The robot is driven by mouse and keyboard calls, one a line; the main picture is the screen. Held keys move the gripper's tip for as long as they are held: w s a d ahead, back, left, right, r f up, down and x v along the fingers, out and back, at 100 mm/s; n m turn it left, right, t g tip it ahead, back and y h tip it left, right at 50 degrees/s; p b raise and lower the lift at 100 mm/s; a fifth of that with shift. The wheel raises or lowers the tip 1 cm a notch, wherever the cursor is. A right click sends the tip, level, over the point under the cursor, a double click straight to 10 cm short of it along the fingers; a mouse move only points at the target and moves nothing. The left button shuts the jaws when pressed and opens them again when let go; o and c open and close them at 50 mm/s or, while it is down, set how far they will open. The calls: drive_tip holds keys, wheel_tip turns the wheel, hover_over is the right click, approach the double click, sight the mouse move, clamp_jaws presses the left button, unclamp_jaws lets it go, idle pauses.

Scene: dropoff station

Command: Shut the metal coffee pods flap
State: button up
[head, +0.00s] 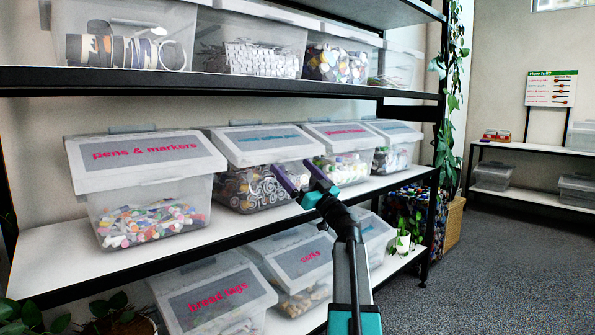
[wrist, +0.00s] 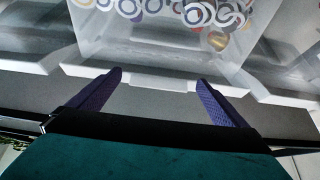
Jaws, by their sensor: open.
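The metal coffee pods bin (head: 245,188) is the second clear bin from the left on the middle shelf, with round pods inside. Its pale flap (head: 268,140) carries a grey label with blue lettering too small to read surely. The flap slopes forward like its neighbours'; I cannot tell whether it is fully shut. My gripper (head: 292,165) is open, its purple fingers in front of the bin's right side. In the wrist view, the open fingers (wrist: 160,80) stand either side of a pale rim (wrist: 150,84), with the pods (wrist: 205,14) behind clear plastic. Contact is unclear.
The pens & markers bin (head: 148,205) stands to the left and a pink-lettered bin (head: 345,165) close to the right. The upper shelf (head: 210,82) runs above the lids. Bread tags (head: 215,290) and corks (head: 300,265) bins stand below. Carpet (head: 480,270) is clear at right.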

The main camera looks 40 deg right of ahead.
drive_tip(key=p+v, duration=0.2)
drive_tip(key=v, duration=1.1)
drive_tip(key=shift+s+f+p, duration=0.25)
drive_tip(key=shift+f+p, duration=0.05)
drive_tip(key=shift+p, duration=0.1)
